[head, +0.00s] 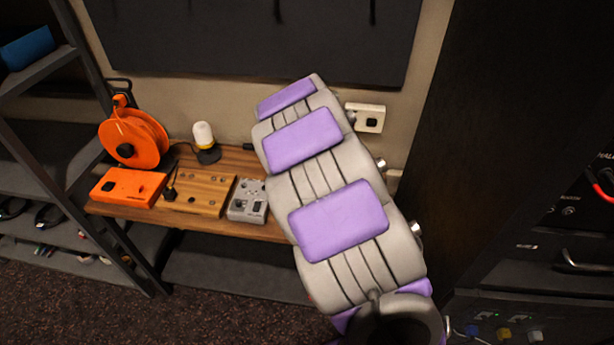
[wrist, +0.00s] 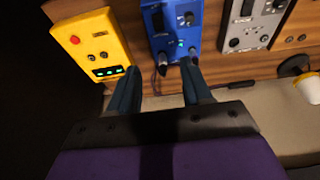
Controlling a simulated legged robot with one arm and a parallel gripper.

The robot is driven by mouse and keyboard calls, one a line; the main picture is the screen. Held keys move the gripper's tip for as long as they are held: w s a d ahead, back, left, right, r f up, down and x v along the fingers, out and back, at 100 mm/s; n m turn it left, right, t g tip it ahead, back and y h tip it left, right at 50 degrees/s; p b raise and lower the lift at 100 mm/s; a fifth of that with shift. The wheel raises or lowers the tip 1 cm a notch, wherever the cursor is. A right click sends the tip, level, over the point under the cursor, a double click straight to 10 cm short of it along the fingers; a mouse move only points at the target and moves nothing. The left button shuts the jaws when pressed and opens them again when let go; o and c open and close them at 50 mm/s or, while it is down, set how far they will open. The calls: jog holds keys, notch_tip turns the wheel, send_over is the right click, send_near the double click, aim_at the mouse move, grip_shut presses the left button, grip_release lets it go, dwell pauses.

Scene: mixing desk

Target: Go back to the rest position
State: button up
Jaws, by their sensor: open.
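My gripper (wrist: 160,70) shows in the wrist view, its two dark blue fingers spread apart with nothing between them. The fingertips are over the edge of the wooden desk, close to the knobs of a blue box (wrist: 170,18); I cannot tell whether they touch it. A yellow box (wrist: 92,42) with a red button lies left of the fingers. A grey box (wrist: 250,22) lies to the right. In the head view my grey and purple arm reaches over the desk (head: 150,216) and hides the gripper, the blue box and the yellow box.
On the desk's left stand an orange cable reel (head: 135,138), an orange box (head: 128,187), a wooden box (head: 200,193), a grey box (head: 247,202) and a small lamp (head: 205,143). A dark cabinet (head: 520,120) is at right, a shelf rack (head: 45,75) at left.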

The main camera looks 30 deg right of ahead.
jog(key=s+a+r+n+g, duration=0.1)
jog(key=s+a, duration=0.3)
jog(key=s, duration=0.8)
jog(key=s+a+r+n+g+y+b, duration=0.1)
jog(key=s+a+r+n, duration=0.2)
jog(key=s, duration=0.9)
jog(key=s+a+r+n+g+b, duration=0.1)
jog(key=s+a+r+n+g, duration=0.1)
jog(key=s+a, duration=0.5)
jog(key=s+r, duration=0.1)
jog(key=s, duration=0.5)
jog(key=shift+a+r+n+y, duration=0.2)
jog(key=shift+r+n+y, duration=0.15)
jog(key=shift+n+y, duration=0.05)
